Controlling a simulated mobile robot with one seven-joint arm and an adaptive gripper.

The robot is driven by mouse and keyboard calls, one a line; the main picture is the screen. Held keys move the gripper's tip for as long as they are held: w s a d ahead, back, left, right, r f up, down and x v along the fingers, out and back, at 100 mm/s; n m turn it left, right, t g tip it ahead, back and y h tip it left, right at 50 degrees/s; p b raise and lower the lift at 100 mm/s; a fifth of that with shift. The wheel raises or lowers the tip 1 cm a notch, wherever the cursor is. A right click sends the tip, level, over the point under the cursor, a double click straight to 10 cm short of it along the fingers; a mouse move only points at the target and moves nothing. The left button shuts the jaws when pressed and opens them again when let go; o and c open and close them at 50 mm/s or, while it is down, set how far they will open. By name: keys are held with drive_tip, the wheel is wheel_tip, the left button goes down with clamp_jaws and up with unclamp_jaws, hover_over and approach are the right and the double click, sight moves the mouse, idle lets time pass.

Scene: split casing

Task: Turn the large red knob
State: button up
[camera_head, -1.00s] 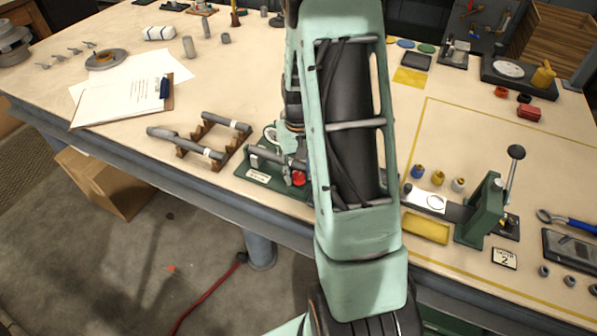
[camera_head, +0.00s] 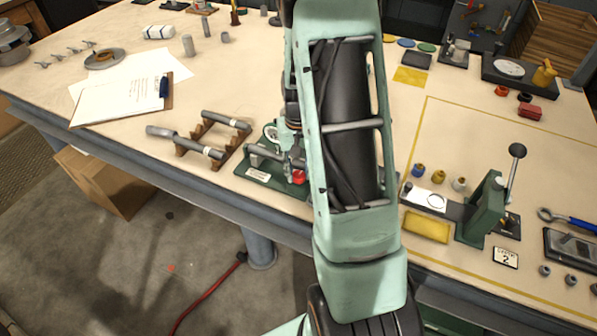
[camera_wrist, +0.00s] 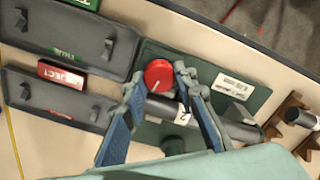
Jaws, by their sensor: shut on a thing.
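The large red knob (camera_wrist: 158,74) is round with a pale line on its face. It sits on a green-based fixture (camera_wrist: 238,92) with a grey cylinder and a white label. In the head view the knob (camera_head: 298,176) shows just left of my arm, near the bench's front edge. In the wrist view my gripper (camera_wrist: 160,82) has its two blue-padded fingers on either side of the knob, shut on it. In the head view my arm hides part of the fixture.
A brown rack (camera_head: 205,140) with grey rods stands left of the fixture. Dark trays, one with a red REJECT block (camera_wrist: 62,75), lie beside it in the wrist view. A green lever press (camera_head: 485,210) stands to the right. A clipboard (camera_head: 120,103) lies at the left.

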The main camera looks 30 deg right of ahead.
sight(299, 174)
drive_tip(key=m, duration=0.6)
drive_tip(key=shift+b, duration=0.35)
idle(0.4)
drive_tip(key=o, duration=0.9)
drive_tip(key=shift+r, duration=0.15)
wheel_tip(299, 174, up, 12)
drive_tip(key=shift+f, duration=0.1)
